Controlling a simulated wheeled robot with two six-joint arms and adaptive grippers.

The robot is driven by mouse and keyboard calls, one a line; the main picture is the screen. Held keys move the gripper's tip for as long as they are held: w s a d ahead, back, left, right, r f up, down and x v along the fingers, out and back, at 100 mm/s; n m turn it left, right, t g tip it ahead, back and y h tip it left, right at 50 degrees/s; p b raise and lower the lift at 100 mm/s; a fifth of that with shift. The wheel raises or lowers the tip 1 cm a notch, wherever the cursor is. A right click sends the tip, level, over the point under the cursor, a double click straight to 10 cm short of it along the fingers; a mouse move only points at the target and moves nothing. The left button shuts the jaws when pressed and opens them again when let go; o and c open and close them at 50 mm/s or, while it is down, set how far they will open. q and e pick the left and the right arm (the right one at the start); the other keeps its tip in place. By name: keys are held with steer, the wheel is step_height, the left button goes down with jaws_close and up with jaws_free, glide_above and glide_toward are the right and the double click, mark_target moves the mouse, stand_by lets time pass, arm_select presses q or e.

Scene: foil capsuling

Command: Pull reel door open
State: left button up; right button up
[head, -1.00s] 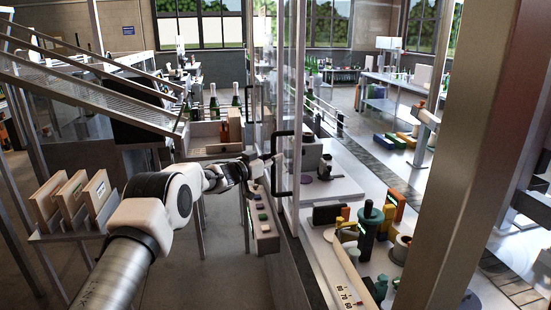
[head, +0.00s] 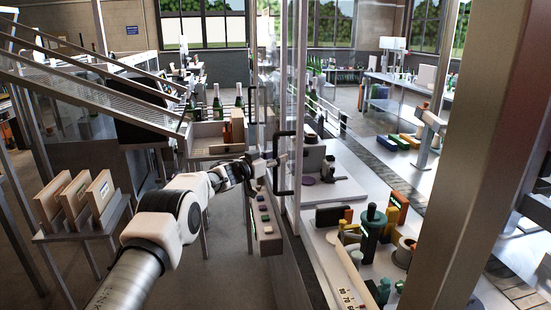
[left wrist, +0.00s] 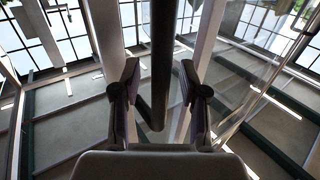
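The glass door (head: 293,90) stands upright in the middle of the head view, with a black bar handle (head: 284,180) on it. My left gripper (head: 275,161) is at this handle, coming from the left. In the left wrist view the dark handle bar (left wrist: 162,50) runs between the two fingers of my left gripper (left wrist: 159,75). The fingers stand apart with visible gaps on both sides of the bar. Whether a fingertip touches it I cannot tell. The door's opening angle is hard to judge. My right gripper is not in view.
A narrow panel with buttons (head: 265,228) is below the handle. A white worktop (head: 330,190) with coloured parts is behind the glass. A thick metal post (head: 460,150) blocks the right side. A shelf with wooden boxes (head: 75,236) stands at left, with open floor between.

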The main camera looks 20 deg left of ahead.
arm_select(q)
steer(key=v, duration=1.2)
steer(key=shift+f, duration=0.1)
